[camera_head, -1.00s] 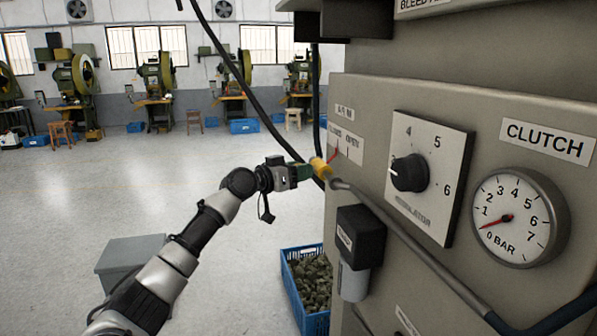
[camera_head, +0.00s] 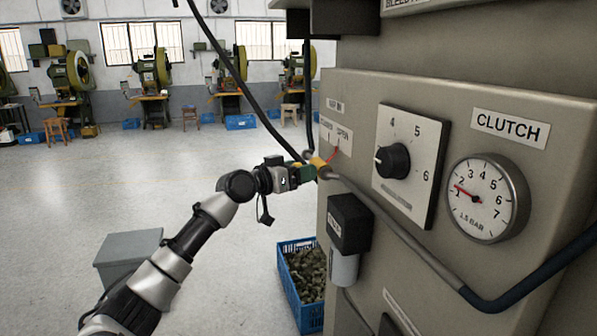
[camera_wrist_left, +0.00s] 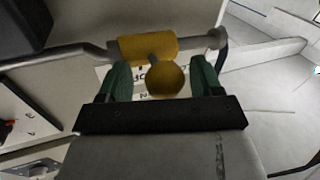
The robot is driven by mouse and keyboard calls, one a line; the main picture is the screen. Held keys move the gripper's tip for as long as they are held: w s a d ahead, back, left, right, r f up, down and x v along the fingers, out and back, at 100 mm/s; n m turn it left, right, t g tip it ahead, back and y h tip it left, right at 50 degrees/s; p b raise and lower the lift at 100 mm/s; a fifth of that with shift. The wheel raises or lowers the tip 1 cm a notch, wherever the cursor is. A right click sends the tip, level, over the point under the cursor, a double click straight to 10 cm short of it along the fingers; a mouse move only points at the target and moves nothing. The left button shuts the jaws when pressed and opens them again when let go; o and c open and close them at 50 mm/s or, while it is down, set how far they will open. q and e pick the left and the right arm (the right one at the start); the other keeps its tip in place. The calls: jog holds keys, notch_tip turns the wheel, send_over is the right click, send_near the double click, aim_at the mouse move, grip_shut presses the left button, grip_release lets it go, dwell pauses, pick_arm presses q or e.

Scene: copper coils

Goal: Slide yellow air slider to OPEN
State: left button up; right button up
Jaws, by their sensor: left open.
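The yellow slider (camera_head: 319,165) is a sleeve on the metal air pipe at the panel's left edge, below a small plate (camera_head: 336,134) marked CLOSED and OPEN. In the left wrist view, the yellow sleeve (camera_wrist_left: 148,47) and its round yellow knob (camera_wrist_left: 165,80) show close up. My left gripper (camera_head: 309,172) is at the slider. Its green fingers (camera_wrist_left: 160,68) stand open on either side of the knob, with a gap visible on each side. The round gauge (camera_head: 487,198) has its red needle between 1 and 2 and seems to read 1.5 BAR. My right gripper is not in view.
The regulator dial (camera_head: 393,160) and CLUTCH label (camera_head: 510,128) are on the panel. A black-topped filter (camera_head: 349,224) hangs below the pipe. A blue crate (camera_head: 290,290) and a grey box (camera_head: 128,255) stand on the floor. Floor to the left is open.

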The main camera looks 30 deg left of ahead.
pick_arm(q)
jog(key=shift+s+a+f, duration=0.1)
jog(key=shift+s+a, duration=0.15)
jog(key=shift+s, duration=0.1)
jog(key=b+v, duration=0.3)
jog(key=v, duration=0.7)
jog(key=shift+d+b, duration=0.15)
jog(key=shift+b, duration=0.25)
